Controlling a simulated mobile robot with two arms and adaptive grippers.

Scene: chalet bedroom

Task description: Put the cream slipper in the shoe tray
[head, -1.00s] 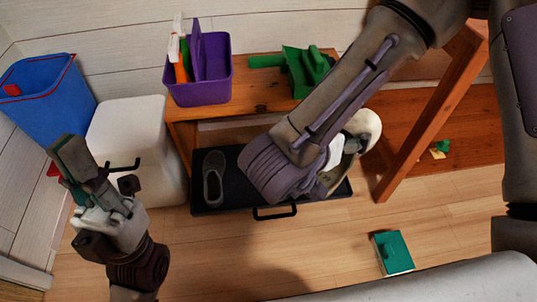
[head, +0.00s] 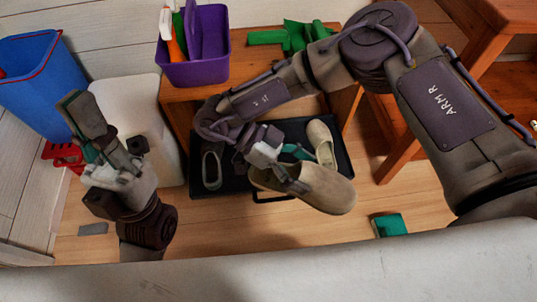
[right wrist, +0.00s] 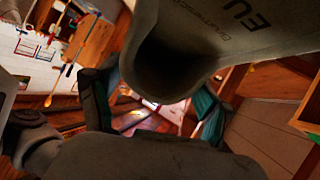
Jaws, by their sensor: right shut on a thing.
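My right gripper (head: 284,166) is shut on a tan-cream clog-style slipper (head: 322,188), which hangs tilted in front of the shoe tray's right half. In the right wrist view the slipper (right wrist: 235,35) fills the top, its dark opening facing the camera, with teal-padded fingers around it. The black shoe tray (head: 240,185) lies on the floor under the bench.
A wooden bench (head: 240,63) stands behind the tray, holding a purple caddy (head: 205,72) with bottles and a green item (head: 285,37). A white bin (head: 155,110) and blue bin (head: 40,72) stand at left. A green box (head: 389,225) lies on the floor at right.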

